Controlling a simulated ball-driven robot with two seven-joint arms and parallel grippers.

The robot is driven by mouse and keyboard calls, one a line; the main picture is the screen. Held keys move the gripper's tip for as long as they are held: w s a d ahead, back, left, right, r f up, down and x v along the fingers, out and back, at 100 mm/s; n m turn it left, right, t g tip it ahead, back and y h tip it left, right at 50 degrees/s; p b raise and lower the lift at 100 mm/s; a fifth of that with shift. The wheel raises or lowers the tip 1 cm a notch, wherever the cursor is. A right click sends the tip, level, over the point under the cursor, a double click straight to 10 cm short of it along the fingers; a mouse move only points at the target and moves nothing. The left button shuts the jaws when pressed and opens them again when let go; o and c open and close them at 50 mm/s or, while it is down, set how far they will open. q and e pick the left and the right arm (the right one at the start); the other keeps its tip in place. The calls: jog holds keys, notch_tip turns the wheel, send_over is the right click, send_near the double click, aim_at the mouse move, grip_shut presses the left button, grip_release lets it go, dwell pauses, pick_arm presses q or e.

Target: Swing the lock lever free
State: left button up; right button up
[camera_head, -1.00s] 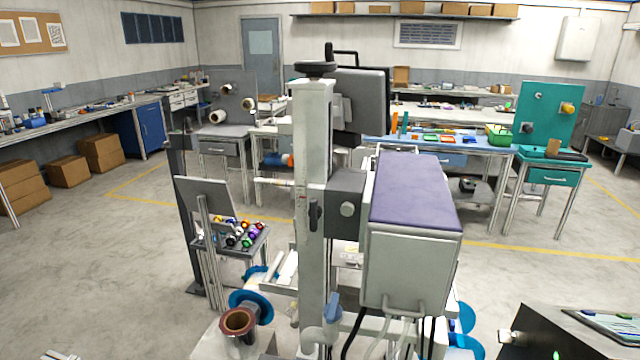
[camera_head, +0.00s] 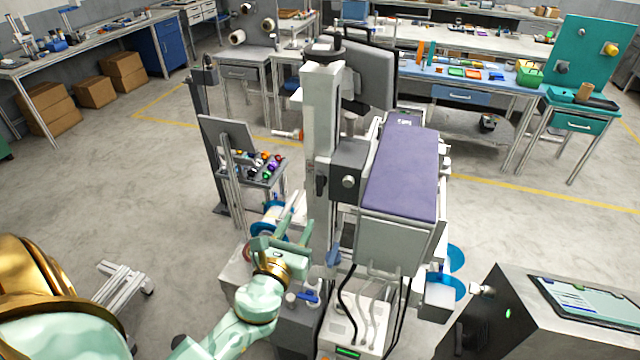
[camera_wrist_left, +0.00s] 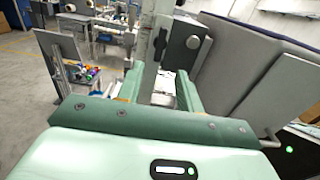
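A tall pale column (camera_head: 322,120) stands in the middle of the head view. A dark lever (camera_head: 321,187) hangs on its face, beside a dark block with a round knob (camera_head: 348,182). The dark lever also shows in the left wrist view (camera_wrist_left: 160,45). A blue handle (camera_head: 333,258) sits lower on the column; I cannot tell which of the two is the lock lever. My left gripper (camera_head: 296,228) is open and empty, in front and to the left of the column, below the dark lever. Its two fingers point towards the column in the wrist view. My right gripper is out of view.
A purple-topped grey box (camera_head: 402,175) juts out right of the column. Blue reels (camera_head: 455,257) and cables are below it. A small table with coloured spools (camera_head: 262,168) stands behind left. A dark console (camera_head: 555,325) is front right. The floor at left is mostly clear.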

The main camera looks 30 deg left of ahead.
aim_at(318, 184)
pick_arm(q)
jog(key=x, duration=1.4)
jog(key=shift+d, duration=0.15)
jog(key=c, duration=0.7)
